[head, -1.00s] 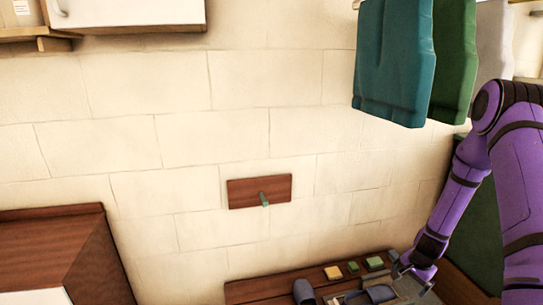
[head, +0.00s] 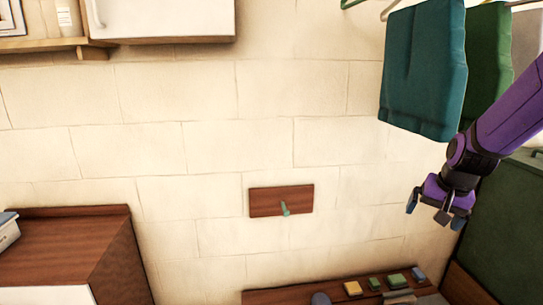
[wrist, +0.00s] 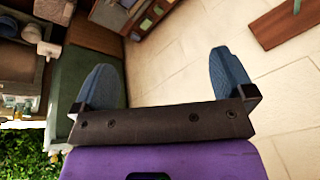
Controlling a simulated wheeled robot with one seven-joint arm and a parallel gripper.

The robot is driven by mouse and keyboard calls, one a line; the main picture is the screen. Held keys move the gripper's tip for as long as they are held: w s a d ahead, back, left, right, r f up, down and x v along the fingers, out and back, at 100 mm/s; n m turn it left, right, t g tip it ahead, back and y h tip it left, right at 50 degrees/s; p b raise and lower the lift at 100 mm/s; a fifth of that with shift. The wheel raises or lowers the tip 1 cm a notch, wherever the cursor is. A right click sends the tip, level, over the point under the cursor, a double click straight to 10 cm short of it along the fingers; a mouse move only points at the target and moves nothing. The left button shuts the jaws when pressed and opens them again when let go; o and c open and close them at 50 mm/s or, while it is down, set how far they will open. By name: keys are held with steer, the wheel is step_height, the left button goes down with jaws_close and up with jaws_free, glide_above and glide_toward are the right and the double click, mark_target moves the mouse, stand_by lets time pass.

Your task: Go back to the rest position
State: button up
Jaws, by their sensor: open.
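My gripper (head: 436,207) is at the right of the head view, on my purple arm, below the hanging teal towel (head: 424,70). It is raised above the wooden washbasin counter (head: 275,297). In the wrist view its two blue-grey fingers (wrist: 164,80) stand wide apart with nothing between them. The gripper is open and empty.
A wooden wall plate with a green peg (head: 266,201) is on the tiled wall. A dark green towel (head: 487,70) hangs beside the teal one. A wooden cabinet (head: 60,240) stands left.

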steer(key=s+a+r+n, duration=0.2)
steer(key=s+r, duration=0.3)
steer(key=s, duration=0.2)
steer(key=s+a+r+n+t, duration=0.1)
steer(key=s+a+r, duration=0.2)
steer(key=s, duration=0.5)
steer(key=s+a+r+n, duration=0.2)
steer(key=s+r, duration=0.4)
steer(key=s, duration=0.2)
steer(key=shift+s+a+r+n+t, duration=0.2)
steer(key=shift+a+r+n+t, duration=0.1)
